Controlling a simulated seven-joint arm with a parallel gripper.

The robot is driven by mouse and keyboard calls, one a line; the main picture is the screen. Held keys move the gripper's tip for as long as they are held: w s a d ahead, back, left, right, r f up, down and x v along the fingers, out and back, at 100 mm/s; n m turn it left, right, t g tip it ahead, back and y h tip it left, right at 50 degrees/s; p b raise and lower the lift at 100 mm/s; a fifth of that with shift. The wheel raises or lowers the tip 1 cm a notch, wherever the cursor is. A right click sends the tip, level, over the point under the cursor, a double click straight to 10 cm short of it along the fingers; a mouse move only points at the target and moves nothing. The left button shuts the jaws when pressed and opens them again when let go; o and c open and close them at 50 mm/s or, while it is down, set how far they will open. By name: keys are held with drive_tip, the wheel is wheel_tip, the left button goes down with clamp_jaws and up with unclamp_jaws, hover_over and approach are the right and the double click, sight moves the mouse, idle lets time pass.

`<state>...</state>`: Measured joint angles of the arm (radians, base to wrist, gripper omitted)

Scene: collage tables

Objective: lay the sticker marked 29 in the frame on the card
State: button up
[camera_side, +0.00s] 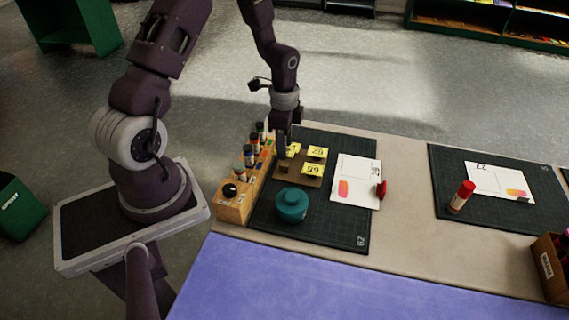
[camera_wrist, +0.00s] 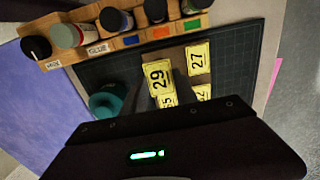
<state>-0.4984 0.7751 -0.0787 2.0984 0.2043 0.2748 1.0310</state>
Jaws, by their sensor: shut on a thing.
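My gripper (camera_side: 284,146) is over the brown sticker board (camera_side: 285,177) on the near mat, and its jaws are shut on the sticker marked 29. In the wrist view, the yellow 29 sticker (camera_wrist: 158,77) lies by my fingers and looks larger than the others. Stickers marked 27 (camera_wrist: 197,58), 65 (camera_side: 312,169) and 62 (camera_side: 317,152) are beside or below it. In the side view, a yellow sticker shows partly behind my fingers, its number unreadable.
A wooden rack of bottles (camera_side: 235,204) stands left of the board. A teal round pot (camera_side: 291,206) stands in front. A red object (camera_side: 381,189) is at the card's right edge. Another mat (camera_side: 440,180) at right holds a card (camera_side: 499,180) and a red-capped glue stick (camera_side: 461,197).

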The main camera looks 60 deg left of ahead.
sight(356, 168)
drive_tip(key=shift+w, duration=0.1)
drive_tip(key=w+n, duration=0.2)
drive_tip(key=w, duration=0.1)
drive_tip(key=w+d+f+n, duration=0.1)
drive_tip(key=w+n, duration=0.5)
drive_tip(key=shift+d+f, duration=0.15)
drive_tip(key=w+d+n, duration=0.2)
drive_tip(key=w+n, duration=0.1)
drive_tip(key=w+d+n, duration=0.5)
drive_tip(key=w+n, duration=0.1)
drive_tip(key=shift+w+d+n, duration=0.4)
drive_tip(key=shift+w+d+f, duration=0.1)
drive_tip(key=shift+f, duration=2.2)
drive_tip(key=shift+f, duration=0.1)
drive_tip(key=shift+f, duration=0.35)
drive_tip(key=shift+f, duration=0.15)
drive_tip(key=shift+f, duration=0.25)
